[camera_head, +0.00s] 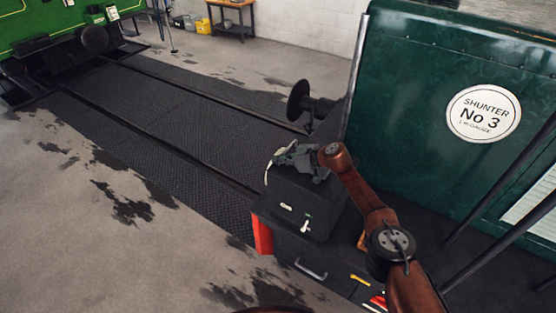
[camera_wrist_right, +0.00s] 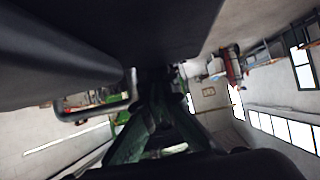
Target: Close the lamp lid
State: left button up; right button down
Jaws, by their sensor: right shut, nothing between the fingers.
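My right gripper (camera_head: 284,158) is shut and empty, at the top of a small dark box (camera_head: 292,200). This box looks like the lamp, but I cannot tell for sure. The gripper and arm hide much of its top, so I cannot tell how the lid stands or whether the gripper touches it. In the right wrist view the gripper's fingers (camera_wrist_right: 155,125) are dark and greenish, close to large dark surfaces. A bent metal handle (camera_wrist_right: 75,112) shows left of them. My left gripper is not in view.
The box stands on a dark cabinet (camera_head: 285,238) with a metal handle (camera_head: 311,271). A green panel (camera_head: 430,80) with a white round sign (camera_head: 483,114) rises on the right. A black buffer (camera_head: 299,101) sits behind the box. Open floor (camera_head: 60,220) lies left.

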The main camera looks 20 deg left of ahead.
jog(key=shift+s+a+f, duration=0.1)
jog(key=shift+s+f, duration=0.05)
jog(key=shift+s, duration=0.05)
